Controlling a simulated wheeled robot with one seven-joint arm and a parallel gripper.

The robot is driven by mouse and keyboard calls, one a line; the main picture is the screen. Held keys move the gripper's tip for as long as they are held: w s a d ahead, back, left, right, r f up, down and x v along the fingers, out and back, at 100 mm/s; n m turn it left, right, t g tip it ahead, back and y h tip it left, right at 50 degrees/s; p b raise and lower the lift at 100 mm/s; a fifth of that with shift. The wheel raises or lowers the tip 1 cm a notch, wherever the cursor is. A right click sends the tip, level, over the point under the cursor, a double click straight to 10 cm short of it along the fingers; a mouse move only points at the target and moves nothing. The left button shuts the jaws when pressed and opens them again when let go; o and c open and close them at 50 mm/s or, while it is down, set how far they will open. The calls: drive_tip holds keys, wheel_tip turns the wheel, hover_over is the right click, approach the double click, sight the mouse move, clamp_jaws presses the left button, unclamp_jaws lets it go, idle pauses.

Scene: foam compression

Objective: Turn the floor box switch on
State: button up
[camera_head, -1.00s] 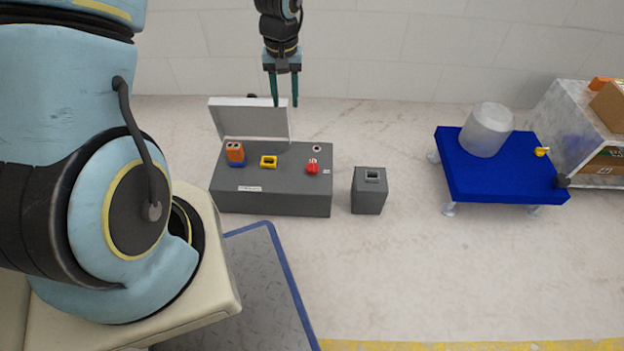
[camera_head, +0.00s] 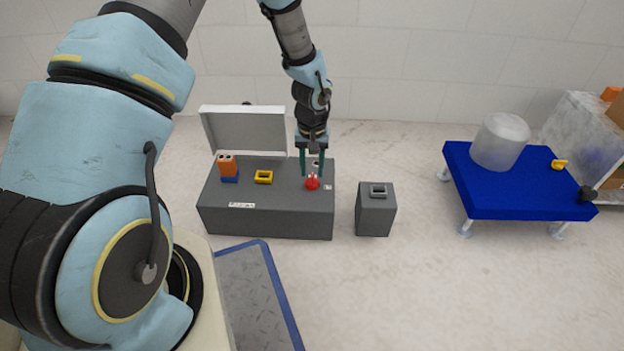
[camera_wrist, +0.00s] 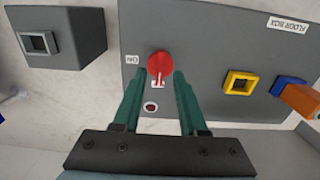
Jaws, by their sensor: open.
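The grey floor box (camera_head: 270,222) stands on the floor with its lid (camera_head: 245,128) raised at the back. Its red rotary switch (camera_head: 312,184) is on the top face at the right. In the wrist view the red switch (camera_wrist: 160,64) lies just beyond and between my fingertips, with a white "ON" label (camera_wrist: 132,59) beside it. A small dark red round indicator (camera_wrist: 151,107) shows between the fingers. My gripper (camera_head: 311,174) is open, pointing down at the switch; it also shows in the wrist view (camera_wrist: 158,76). I cannot tell whether the fingers touch the switch.
A yellow socket (camera_head: 264,177) and an orange-and-blue connector (camera_head: 228,168) sit on the box's left side. A smaller grey box (camera_head: 375,214) stands to the right. A blue cart (camera_head: 510,195) carries a translucent container (camera_head: 500,141). Floor between them is clear.

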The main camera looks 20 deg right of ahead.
drive_tip(key=shift+f+b, duration=0.3)
drive_tip(key=shift+f, duration=0.8)
clamp_jaws()
